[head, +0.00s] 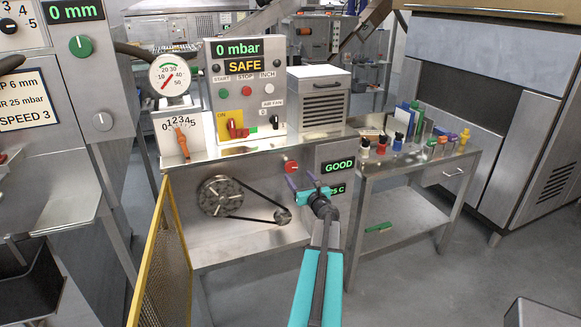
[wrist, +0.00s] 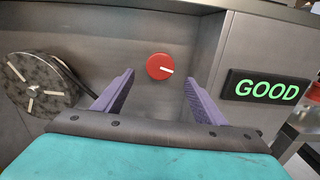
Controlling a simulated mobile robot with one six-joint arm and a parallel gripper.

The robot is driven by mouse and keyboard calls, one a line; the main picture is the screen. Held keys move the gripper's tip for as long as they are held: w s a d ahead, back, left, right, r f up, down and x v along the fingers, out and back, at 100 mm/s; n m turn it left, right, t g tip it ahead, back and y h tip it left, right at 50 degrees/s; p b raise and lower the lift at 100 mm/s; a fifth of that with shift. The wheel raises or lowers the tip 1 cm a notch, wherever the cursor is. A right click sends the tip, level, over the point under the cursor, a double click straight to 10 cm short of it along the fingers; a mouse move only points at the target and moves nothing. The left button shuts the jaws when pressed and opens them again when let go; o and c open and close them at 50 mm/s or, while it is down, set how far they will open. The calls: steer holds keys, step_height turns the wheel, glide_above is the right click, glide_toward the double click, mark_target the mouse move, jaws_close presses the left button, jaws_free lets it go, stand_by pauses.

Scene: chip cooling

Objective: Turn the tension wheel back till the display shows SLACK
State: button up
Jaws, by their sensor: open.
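The tension wheel appears to be the small red knob (head: 291,167) on the front panel of the steel machine. In the wrist view the red knob (wrist: 160,66) has a white pointer mark aimed right and slightly down. The display (head: 338,167) reads GOOD in green, and it also shows in the wrist view (wrist: 266,89). My gripper (head: 300,183) is open and empty in front of the panel. In the wrist view its two purple fingers (wrist: 158,88) stand left and right of the knob, short of it and not visibly touching it.
A pulley (head: 221,196) with a belt (head: 255,217) lies left of the knob. A second green display (head: 337,190) is partly hidden by my gripper. A side table (head: 415,160) with small coloured items stands right. A yellow mesh guard (head: 166,260) stands at front left.

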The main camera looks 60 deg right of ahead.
mark_target(291, 168)
steer(key=shift+p+x, duration=1.7)
steer(key=shift+x, duration=3.4)
steer(key=c, duration=0.9)
steer(key=shift+a+f, duration=0.1)
steer(key=shift+f, duration=0.05)
steer(key=shift+c, duration=0.9)
steer(key=shift+o, duration=0.2)
steer(key=n+b, duration=0.1)
steer(key=b, duration=0.3)
steer(key=shift+n, duration=0.3)
